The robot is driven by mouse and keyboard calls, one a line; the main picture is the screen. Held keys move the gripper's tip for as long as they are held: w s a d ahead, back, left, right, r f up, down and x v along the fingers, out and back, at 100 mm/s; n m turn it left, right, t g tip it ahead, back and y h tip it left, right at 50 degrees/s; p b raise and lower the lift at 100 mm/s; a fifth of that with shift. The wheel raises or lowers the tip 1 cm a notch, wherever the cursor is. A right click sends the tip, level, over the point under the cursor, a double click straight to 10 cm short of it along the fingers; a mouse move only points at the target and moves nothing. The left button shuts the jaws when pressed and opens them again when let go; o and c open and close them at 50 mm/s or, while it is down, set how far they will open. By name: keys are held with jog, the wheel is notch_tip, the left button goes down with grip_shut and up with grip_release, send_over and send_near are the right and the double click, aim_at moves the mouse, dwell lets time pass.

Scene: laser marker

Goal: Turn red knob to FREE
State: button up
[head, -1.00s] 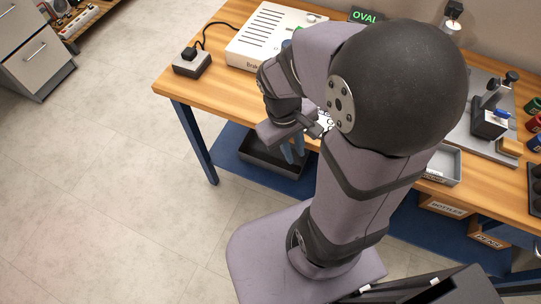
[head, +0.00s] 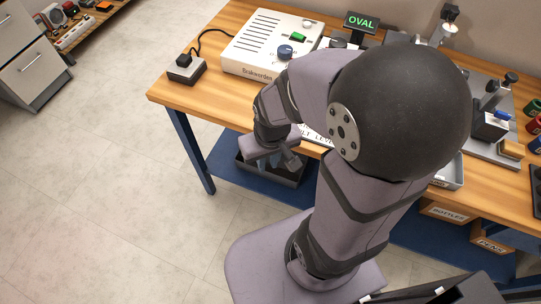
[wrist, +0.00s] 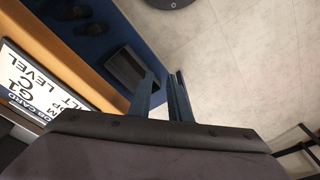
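I cannot see a red knob in either view; my arm covers the middle of the bench. The cream Brakwerden box (head: 252,50) stands at the bench's back left. It carries a dark blue knob (head: 285,52), a green switch (head: 298,37) and a pale knob (head: 307,23). My gripper (head: 275,163) hangs in front of the bench's front edge, apart from the box and partly hidden by my wrist. In the wrist view my gripper (wrist: 164,78) shows two blue fingers with a gap between them and nothing held.
A green OVAL display (head: 362,22) stands at the back. A white job card (wrist: 35,80) lies on the wooden bench (head: 178,95). A dark bin (wrist: 124,68) sits on the blue lower shelf (head: 228,168). A clamp stand (head: 490,120) is at the right. The floor at left is clear.

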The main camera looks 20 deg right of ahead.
jog(key=s+d+r+n+g+h+p, duration=0.4)
jog(key=d+r+n+g+h+p, duration=0.2)
jog(key=d+r+n, duration=0.25)
jog(key=w+d+r+n+t+h, duration=0.3)
jog(key=w+d+r+n+h, duration=0.5)
jog(key=w, duration=0.4)
jog(key=shift+y, duration=0.4)
jog(key=shift+r+p+x, duration=0.2)
jog(key=shift+p+x, duration=0.3)
jog(key=shift+x, duration=1.6)
jog(key=shift+r+p+x, duration=0.15)
jog(key=shift+p+x, duration=0.3)
jog(key=shift+x, duration=1.6)
jog(key=shift+d, duration=0.15)
